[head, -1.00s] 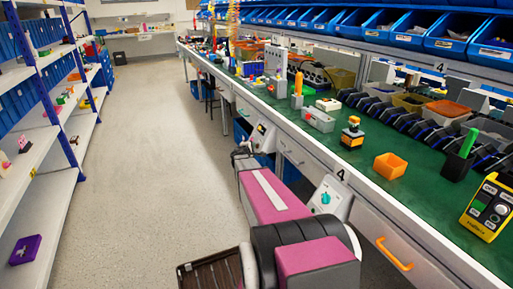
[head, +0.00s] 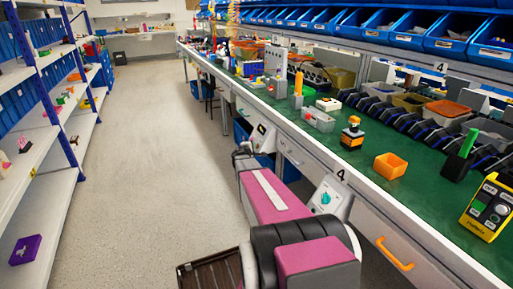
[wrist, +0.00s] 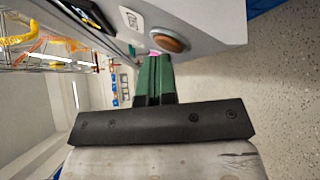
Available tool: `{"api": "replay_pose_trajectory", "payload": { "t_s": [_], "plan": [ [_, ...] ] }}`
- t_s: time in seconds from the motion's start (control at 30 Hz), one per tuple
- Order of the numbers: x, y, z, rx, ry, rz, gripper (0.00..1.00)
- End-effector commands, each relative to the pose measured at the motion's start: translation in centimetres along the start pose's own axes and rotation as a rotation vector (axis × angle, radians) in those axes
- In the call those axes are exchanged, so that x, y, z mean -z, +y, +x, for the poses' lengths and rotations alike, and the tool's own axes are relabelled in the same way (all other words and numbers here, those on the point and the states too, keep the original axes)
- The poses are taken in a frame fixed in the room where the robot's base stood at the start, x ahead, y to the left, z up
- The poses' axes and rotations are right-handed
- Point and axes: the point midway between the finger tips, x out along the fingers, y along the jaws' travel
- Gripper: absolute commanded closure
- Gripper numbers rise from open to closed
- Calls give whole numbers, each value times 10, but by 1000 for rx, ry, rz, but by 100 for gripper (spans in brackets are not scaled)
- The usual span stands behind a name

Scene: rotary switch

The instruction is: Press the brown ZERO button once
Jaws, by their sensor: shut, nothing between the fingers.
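In the wrist view, the brown round button (wrist: 170,40) sits in a pale ring on a grey panel face (wrist: 215,22). My gripper (wrist: 156,57) has green fingers pressed together, with nothing held between them. Its tips show just below the button in the picture, close to the panel; whether they touch it I cannot tell. In the head view, the far end of my arm (head: 245,151) is beside a grey box (head: 262,136) on the bench front. The button is not discernible there.
A second grey box with a teal knob (head: 326,198) is on the bench front beside my arm. The green bench (head: 330,150) carries an orange bin (head: 390,166) and a yellow device (head: 487,207). Shelves (head: 55,150) stand left; the aisle floor (head: 150,170) is clear.

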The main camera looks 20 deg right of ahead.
Motion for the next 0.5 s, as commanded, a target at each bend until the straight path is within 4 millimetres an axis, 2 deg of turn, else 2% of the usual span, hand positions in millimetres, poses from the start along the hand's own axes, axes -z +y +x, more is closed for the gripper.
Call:
{"api": "replay_pose_trajectory", "payload": {
  "t_s": [0.5],
  "plan": [
    [8,8,-11,0,0,-1,100]
  ]
}}
